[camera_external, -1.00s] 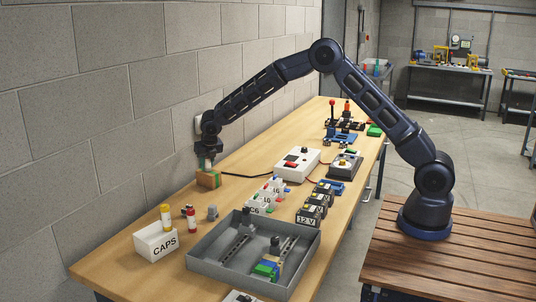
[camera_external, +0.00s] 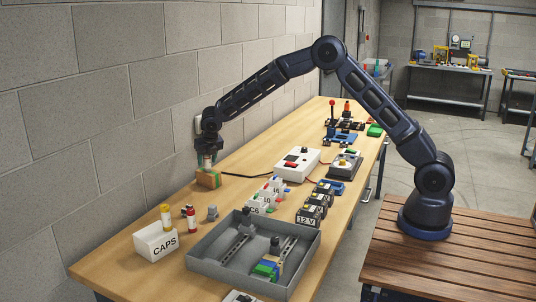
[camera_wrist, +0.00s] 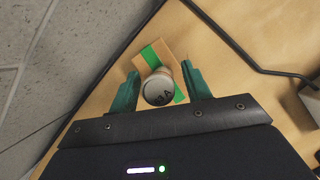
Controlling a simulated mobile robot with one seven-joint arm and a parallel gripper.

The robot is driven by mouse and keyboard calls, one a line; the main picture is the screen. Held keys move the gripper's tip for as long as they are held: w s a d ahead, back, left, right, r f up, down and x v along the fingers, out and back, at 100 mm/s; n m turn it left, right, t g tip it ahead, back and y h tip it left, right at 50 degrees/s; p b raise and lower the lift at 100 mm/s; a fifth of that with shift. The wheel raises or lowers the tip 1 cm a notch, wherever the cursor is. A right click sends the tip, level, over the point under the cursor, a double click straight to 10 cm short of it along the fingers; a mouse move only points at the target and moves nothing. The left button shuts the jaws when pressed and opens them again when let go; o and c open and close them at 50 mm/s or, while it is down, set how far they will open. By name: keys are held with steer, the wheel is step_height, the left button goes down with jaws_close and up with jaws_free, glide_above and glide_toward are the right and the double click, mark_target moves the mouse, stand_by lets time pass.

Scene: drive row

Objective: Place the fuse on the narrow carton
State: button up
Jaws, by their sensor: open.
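The narrow carton (camera_external: 207,180) is a small brown box with green tape, lying on the bench near the wall; it also shows in the wrist view (camera_wrist: 168,58). The fuse (camera_wrist: 158,88) is a pale cylinder with a marked round end facing the wrist camera. It appears to stand upright on the carton, over the green tape. My gripper (camera_wrist: 160,90) is open, with one green finger on each side of the fuse and a gap visible. In the external view my gripper (camera_external: 207,161) is just above the carton and largely hides the fuse.
A black cable (camera_external: 240,175) runs near the carton to a white box (camera_external: 297,164). Nearer the front are a CAPS box (camera_external: 155,242), red and yellow cylinders, and a grey tray (camera_external: 205,258). The wall (camera_external: 100,130) is close on the left.

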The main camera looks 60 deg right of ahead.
steer(key=s+r+m, duration=0.3)
steer(key=s+r, duration=0.5)
steer(key=r, duration=0.3)
steer(key=s+r+m, duration=0.4)
steer(key=s+r, duration=0.5)
steer(key=r, duration=0.2)
steer(key=s+d+r+m, duration=0.2)
steer(key=s+r+m, duration=0.15)
steer(key=s, duration=0.45)
steer(key=s+d+r+m, duration=0.1)
steer(key=s+r+m, duration=0.25)
steer(key=s, duration=0.45)
steer(key=s+d+f+m+y, duration=0.1)
steer(key=s+m, duration=0.6)
steer(key=s, duration=0.8)
steer(key=s+d+f+m+t+y, duration=0.1)
steer(key=s+f+m, duration=0.2)
steer(key=s+m, duration=0.5)
steer(key=s, duration=0.8)
steer(key=shift+d, duration=0.2)
